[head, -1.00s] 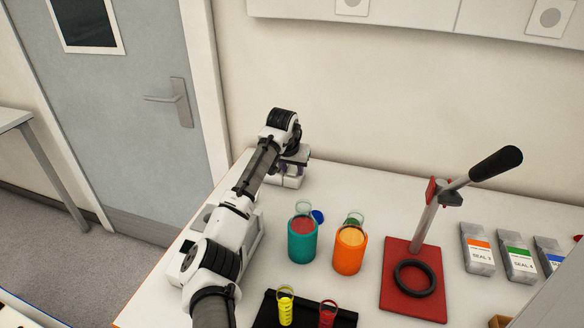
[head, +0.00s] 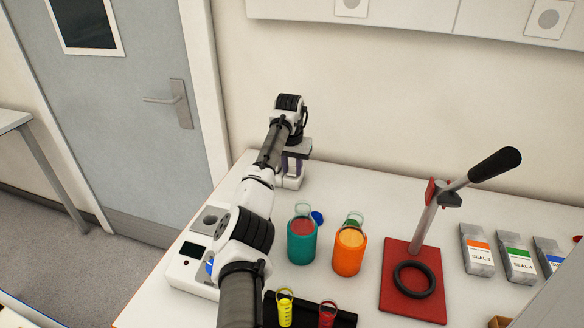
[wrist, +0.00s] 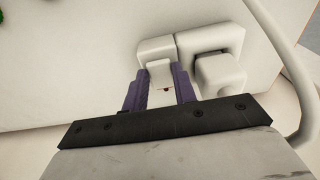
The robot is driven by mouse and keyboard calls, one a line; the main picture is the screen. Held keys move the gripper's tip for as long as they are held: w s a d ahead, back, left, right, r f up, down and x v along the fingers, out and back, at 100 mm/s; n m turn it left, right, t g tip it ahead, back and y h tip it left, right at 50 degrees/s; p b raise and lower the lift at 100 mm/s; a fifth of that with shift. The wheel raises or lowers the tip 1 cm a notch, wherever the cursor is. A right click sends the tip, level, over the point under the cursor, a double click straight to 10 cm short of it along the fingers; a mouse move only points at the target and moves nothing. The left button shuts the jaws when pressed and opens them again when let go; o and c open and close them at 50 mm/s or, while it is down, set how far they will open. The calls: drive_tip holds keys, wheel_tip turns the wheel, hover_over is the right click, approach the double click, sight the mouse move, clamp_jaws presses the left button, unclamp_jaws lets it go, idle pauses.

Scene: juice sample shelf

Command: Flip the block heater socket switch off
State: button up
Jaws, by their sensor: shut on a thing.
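The white socket box (head: 292,182) stands at the back left of the table, below my gripper (head: 294,160). In the wrist view, my gripper (wrist: 161,75) has its two purple fingers on either side of the white switch (wrist: 160,78) and is shut on it. A small red mark shows on the switch face. A white plug (wrist: 220,72) sits in the socket, right of the fingers. Whether the switch is on or off I cannot tell. The block heater (head: 187,268) is the white unit at the front left, partly hidden by my arm.
A red-based lever press (head: 412,300) is farther right. A white cable (wrist: 296,70) curves past the plug. The wall (head: 400,100) is close behind the socket.

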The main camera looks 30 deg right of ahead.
drive_tip(key=shift+r, duration=0.1)
idle(0.4)
drive_tip(key=o, duration=0.7)
drive_tip(key=shift+r, duration=0.1)
drive_tip(key=r+b, duration=0.1)
drive_tip(key=r, duration=0.3)
drive_tip(key=r+b, duration=0.1)
drive_tip(key=r, duration=0.4)
drive_tip(key=a+r+b, duration=0.1)
drive_tip(key=r, duration=0.3)
drive_tip(key=shift+s+r, duration=0.25)
drive_tip(key=shift+s, duration=0.15)
drive_tip(key=shift+s+f, duration=0.1)
